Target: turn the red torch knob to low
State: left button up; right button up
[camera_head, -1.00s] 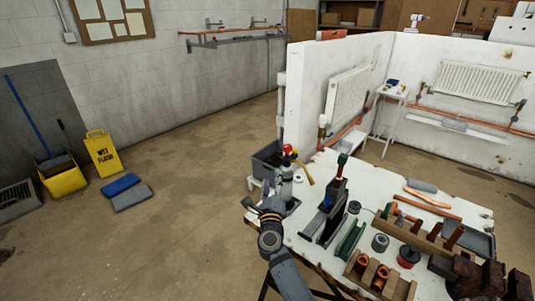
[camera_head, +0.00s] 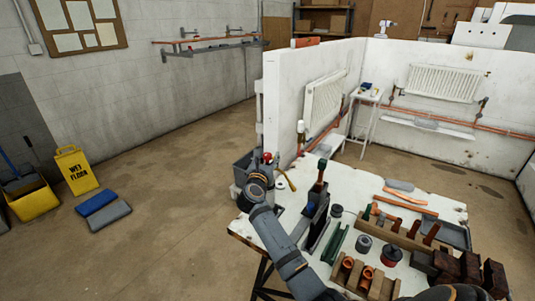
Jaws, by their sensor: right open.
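The torch's red knob (camera_head: 267,157) shows at the table's far left corner, with the brass nozzle (camera_head: 287,180) to its right. My right arm crosses the table's left side, and its gripper (camera_head: 261,172) is at the torch, just below the red knob in the picture. The gripper is open. Its fingers and the torch body largely hide each other, so contact cannot be told. The knob's setting is too small to read. My left gripper is not in view.
The worn white worktable (camera_head: 440,203) carries a dark upright tool (camera_head: 317,213), a wooden rack (camera_head: 408,238), a block with copper fittings (camera_head: 362,280) and dark bricks (camera_head: 470,268). A white partition wall (camera_head: 285,105) stands behind.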

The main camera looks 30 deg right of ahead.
jog(key=shift+w+d, duration=0.35)
jog(key=shift+d, duration=0.05)
jog(key=shift+c, duration=0.5)
